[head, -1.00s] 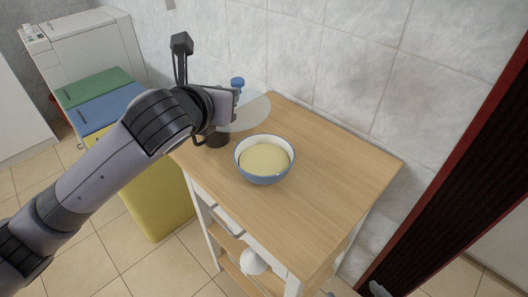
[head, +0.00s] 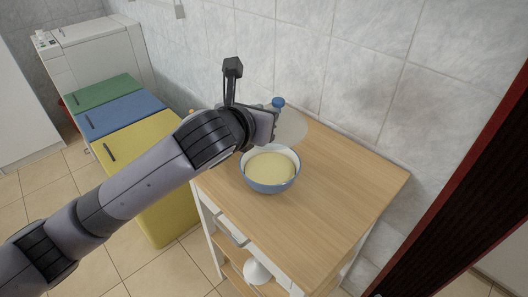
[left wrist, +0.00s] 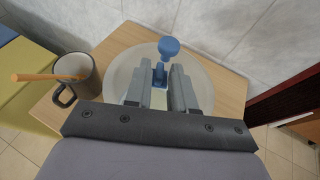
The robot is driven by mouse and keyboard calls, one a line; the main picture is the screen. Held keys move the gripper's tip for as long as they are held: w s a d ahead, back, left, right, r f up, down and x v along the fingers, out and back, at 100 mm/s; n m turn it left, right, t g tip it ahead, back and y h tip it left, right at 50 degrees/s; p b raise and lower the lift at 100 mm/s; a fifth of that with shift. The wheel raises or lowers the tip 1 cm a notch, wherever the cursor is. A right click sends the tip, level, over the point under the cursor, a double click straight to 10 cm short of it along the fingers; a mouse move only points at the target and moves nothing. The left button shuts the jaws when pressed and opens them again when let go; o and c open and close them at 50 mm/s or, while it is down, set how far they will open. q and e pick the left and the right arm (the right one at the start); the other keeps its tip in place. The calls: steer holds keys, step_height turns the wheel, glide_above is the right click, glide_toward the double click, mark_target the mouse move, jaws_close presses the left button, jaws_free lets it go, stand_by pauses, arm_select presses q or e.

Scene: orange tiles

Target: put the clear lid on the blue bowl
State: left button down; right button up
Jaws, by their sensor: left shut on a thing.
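The blue bowl (head: 272,186) stands upright on the wooden cart top, white inside and filled with something pale yellow. The clear lid (head: 294,128) is a translucent disc with a blue knob (head: 278,102). My left gripper (head: 272,122) is shut on the lid by its knob and holds it over the bowl's far side; the bowl's near part is uncovered. In the left wrist view the fingers (left wrist: 161,88) flank the knob's base, with the lid (left wrist: 120,76) spread below them. The bowl cannot be made out there. My right gripper is not in view.
A dark mug (left wrist: 84,72) with an orange stick in it stands left of the lid in the left wrist view. The cart top (head: 335,180) is clear to the bowl's right. A tiled wall (head: 340,60) rises behind; coloured bins (head: 125,112) stand left.

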arm_select(q)
step_height(320, 180, down, 10)
steer(key=shift+r+b, duration=0.25)
steer(key=shift+b, duration=0.1)
steer(key=shift+f, duration=0.1)
steer(key=shift+f, duration=0.35)
steer(key=c, duration=1)
jaws_free()
steer(key=shift+f, duration=0.1)
steer(key=shift+o, duration=0.2)
steer(key=r+v, duration=0.1)
steer(key=v, duration=1.1)
steer(key=shift+p, duration=0.3)
